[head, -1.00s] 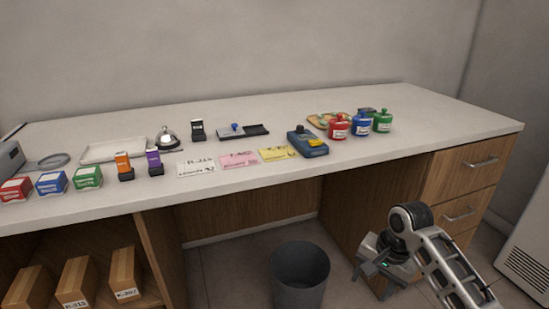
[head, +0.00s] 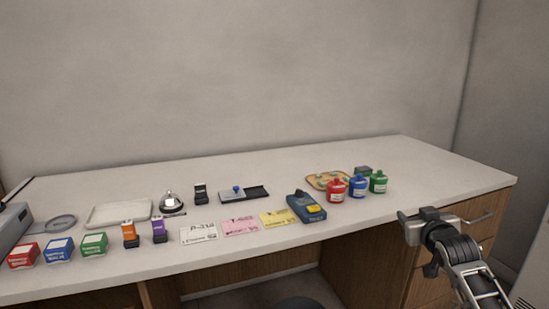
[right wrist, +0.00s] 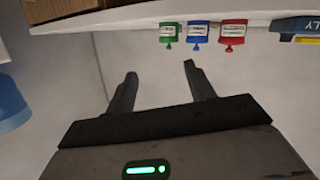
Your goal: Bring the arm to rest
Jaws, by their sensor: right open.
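My right gripper (head: 411,227) is at the right in the head view, in front of the counter's wooden drawers and apart from the counter. In the right wrist view its two fingers (right wrist: 158,80) are spread wide with nothing between them. My left gripper is not in view.
Drawer handles (head: 478,217) stick out near my gripper. Its wrist view shows a blue object (right wrist: 12,105).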

